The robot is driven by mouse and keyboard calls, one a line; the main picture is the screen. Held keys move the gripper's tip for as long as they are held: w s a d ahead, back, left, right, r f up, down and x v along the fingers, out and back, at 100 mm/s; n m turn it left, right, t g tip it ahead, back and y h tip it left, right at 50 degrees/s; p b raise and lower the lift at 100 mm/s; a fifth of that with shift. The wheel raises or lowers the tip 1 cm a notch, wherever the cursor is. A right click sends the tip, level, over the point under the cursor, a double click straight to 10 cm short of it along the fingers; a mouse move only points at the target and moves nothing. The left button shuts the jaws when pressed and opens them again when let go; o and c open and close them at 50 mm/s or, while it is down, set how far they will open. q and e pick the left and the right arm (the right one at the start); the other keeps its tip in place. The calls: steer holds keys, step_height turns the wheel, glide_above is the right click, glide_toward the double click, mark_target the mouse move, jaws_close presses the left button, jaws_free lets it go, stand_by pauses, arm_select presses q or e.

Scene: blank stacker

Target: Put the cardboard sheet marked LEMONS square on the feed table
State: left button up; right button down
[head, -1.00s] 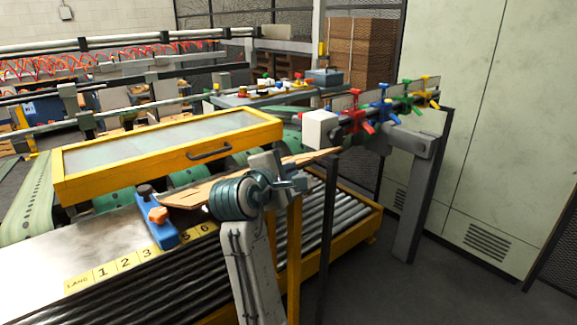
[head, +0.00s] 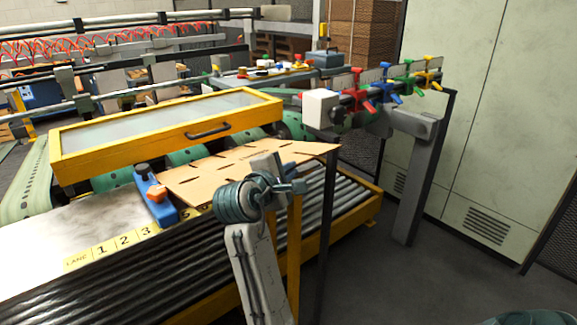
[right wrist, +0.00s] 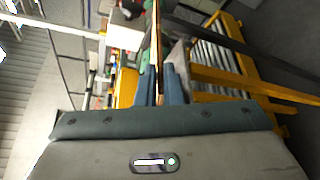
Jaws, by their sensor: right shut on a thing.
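A flat tan cardboard sheet (head: 225,170) with dark slots shows in the head view, above the rollers and beside the blue stop. Its marking is too small to read. My right gripper (head: 283,181) is shut on the sheet's near edge; in the right wrist view the sheet shows edge-on as a thin strip (right wrist: 155,60) between the fingers. The feed table (head: 60,230) is a metal plate with a yellow numbered lane strip (head: 120,241), partly hidden by the sheet. My left gripper is not in view.
A blue stop block with an orange knob (head: 157,195) stands at the sheet's left edge. A yellow-framed clear guard (head: 170,130) lies behind it. Black rollers (head: 120,285) run in front. A dark post (head: 328,230) stands to the right, with coloured clamps (head: 385,92) behind.

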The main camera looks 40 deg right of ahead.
step_height(320, 180, down, 11)
steer(key=b, duration=0.3)
steer(key=shift+b, duration=0.3)
steer(key=c, duration=0.6)
jaws_free()
steer(key=shift+r, duration=0.1)
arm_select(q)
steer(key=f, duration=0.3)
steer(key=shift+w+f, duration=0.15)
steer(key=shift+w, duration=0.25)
arm_select(e)
steer(key=shift+s, duration=0.1)
arm_select(q)
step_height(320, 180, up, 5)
steer(key=p, duration=0.5)
arm_select(e)
steer(key=s, duration=1)
steer(key=shift+s+d, duration=0.4)
steer(key=shift+d, duration=0.05)
